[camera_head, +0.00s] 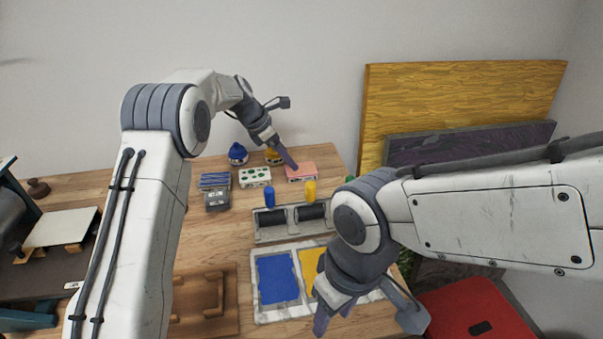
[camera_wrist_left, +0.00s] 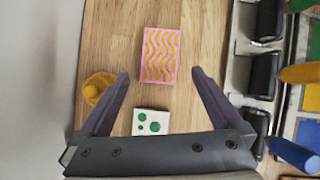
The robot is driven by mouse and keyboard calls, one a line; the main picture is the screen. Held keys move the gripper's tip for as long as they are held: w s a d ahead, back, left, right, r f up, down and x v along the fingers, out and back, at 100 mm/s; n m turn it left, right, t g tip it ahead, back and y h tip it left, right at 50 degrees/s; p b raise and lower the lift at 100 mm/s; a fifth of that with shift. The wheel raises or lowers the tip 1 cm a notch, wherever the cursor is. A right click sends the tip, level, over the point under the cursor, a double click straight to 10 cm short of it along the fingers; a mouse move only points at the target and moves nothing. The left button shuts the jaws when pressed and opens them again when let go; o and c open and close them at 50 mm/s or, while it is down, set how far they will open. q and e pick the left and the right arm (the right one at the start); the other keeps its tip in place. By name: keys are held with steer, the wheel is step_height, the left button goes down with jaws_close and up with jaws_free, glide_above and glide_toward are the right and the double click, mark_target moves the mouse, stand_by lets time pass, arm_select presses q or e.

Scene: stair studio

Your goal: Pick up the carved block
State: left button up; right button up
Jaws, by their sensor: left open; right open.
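A pink block (camera_wrist_left: 160,55) with yellow wavy grooves on its top lies on the wooden table in the left wrist view. It also shows near the table's back edge in the head view (camera_head: 301,172). A white block (camera_head: 255,177) with green dots is to its left; part of it shows in the left wrist view (camera_wrist_left: 151,121). My left gripper (camera_wrist_left: 160,75) is open above the table, its fingertips on either side of the pink block's near end in the picture, with nothing held. My right gripper (camera_head: 365,318) is open and empty near the front trays.
Blue and yellow knobbed things (camera_head: 238,154) stand behind the blocks. A blue-striped block (camera_head: 215,181) and a grey piece (camera_head: 217,200) lie left. A roller tray (camera_head: 270,236) and paint tray (camera_head: 258,315) sit in front. A yellow board (camera_head: 455,90) leans at the wall.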

mark_target(301, 169)
arm_select(q)
steer(key=x, duration=0.7)
steer(key=shift+d+r+p, duration=0.15)
steer(key=shift+p, duration=0.15)
steer(key=c, duration=1.3)
